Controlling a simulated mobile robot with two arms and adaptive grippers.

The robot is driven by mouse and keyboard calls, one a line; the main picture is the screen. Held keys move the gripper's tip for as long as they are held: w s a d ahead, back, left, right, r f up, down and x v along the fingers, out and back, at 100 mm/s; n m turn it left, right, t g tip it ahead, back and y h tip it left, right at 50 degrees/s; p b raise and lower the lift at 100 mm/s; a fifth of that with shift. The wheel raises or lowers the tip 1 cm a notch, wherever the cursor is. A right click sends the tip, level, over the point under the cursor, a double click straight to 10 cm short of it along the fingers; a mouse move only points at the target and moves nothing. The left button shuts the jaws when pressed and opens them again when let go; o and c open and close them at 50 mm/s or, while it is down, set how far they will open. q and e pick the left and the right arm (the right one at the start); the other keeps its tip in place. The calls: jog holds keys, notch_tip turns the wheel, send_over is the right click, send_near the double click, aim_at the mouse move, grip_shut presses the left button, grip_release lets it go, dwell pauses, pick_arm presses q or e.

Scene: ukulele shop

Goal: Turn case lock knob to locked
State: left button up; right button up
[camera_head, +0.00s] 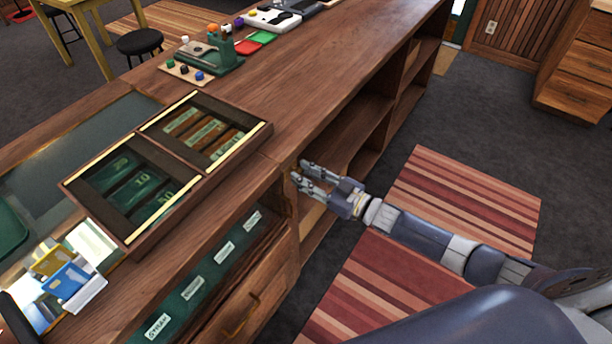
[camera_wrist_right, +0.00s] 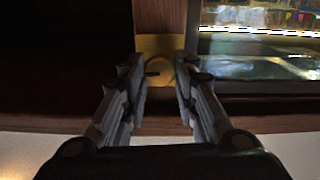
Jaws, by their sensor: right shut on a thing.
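My right gripper (camera_head: 299,170) reaches in from the right to the front face of the wooden counter. In the right wrist view, its two fingers (camera_wrist_right: 159,72) stand either side of the case lock knob, in front of a brass-coloured plate (camera_wrist_right: 160,47). The gripper is shut on the knob, which is small and dark between the fingertips; its exact turn is hard to read. The glass-fronted case (camera_head: 222,252) with labelled green compartments lies left of the gripper in the head view. My left gripper is not in view.
Open shelves (camera_head: 370,115) run under the counter to the right. A striped rug (camera_head: 465,205) covers part of the clear floor.

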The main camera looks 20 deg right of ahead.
jog(key=n+b, duration=0.2)
jog(key=n, duration=0.4)
jog(key=n+b, duration=0.2)
jog(key=n, duration=0.5)
jog(key=shift+s+a+f+b, duration=0.1)
jog(key=shift+f+b, duration=0.1)
jog(key=shift+b, duration=0.15)
jog(key=shift+n+b, duration=0.9)
jog(key=shift+n, duration=1.1)
jog(key=o, duration=1)
jog(key=v, duration=1.2)
